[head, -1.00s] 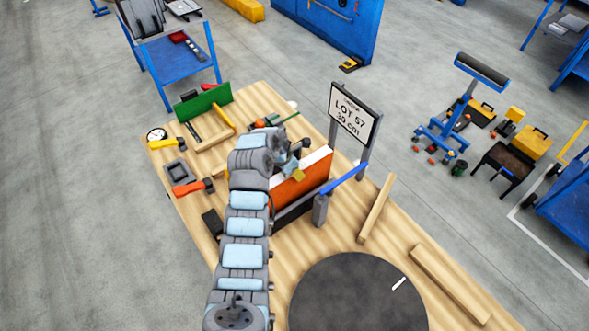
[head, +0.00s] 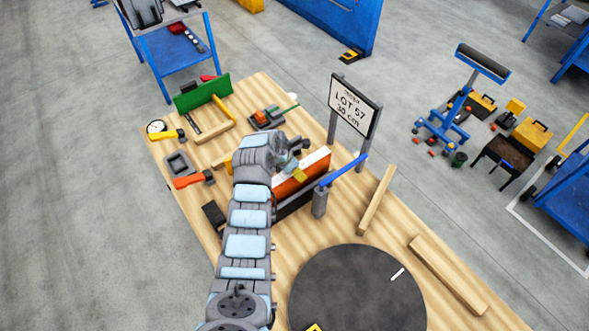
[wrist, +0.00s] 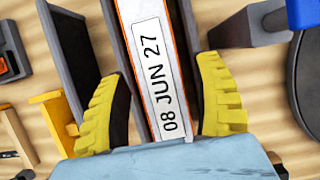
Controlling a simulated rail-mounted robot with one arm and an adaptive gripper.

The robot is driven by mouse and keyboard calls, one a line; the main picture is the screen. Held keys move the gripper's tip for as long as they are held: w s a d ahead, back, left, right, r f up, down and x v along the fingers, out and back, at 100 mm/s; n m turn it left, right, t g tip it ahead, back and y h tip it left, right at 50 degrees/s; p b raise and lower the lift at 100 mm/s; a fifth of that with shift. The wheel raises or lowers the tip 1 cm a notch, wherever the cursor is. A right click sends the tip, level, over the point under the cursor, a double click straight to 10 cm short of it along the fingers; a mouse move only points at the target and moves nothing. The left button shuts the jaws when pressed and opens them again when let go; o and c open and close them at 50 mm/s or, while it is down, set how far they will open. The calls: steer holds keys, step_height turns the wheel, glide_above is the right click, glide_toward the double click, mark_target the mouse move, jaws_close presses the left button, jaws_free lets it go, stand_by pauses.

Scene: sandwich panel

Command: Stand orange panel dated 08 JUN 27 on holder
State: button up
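The orange panel (head: 290,187) stands on edge in the dark grey holder (head: 297,203), with its white top edge up. In the wrist view the panel (wrist: 158,70) shows its label "08 JUN 27". Dark holder walls (wrist: 67,42) rise on both sides of it, with gaps between. My gripper (head: 299,174) is over the panel's near upper part. In the wrist view its yellow fingers (wrist: 156,85) straddle the panel, spread apart, with a visible gap at the left finger; the right finger is very close to the panel. The panel's lower edge is hidden.
A grey post with a blue bar (head: 342,170) stands right of the holder. A sign (head: 354,106) reading "LOT 57 30 cm" stands behind. A dark round disc (head: 350,300) lies in front.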

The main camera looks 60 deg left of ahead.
stand_by(0.3)
steer(key=v, duration=1.2)
steer(key=shift+w, duration=0.1)
stand_by(0.5)
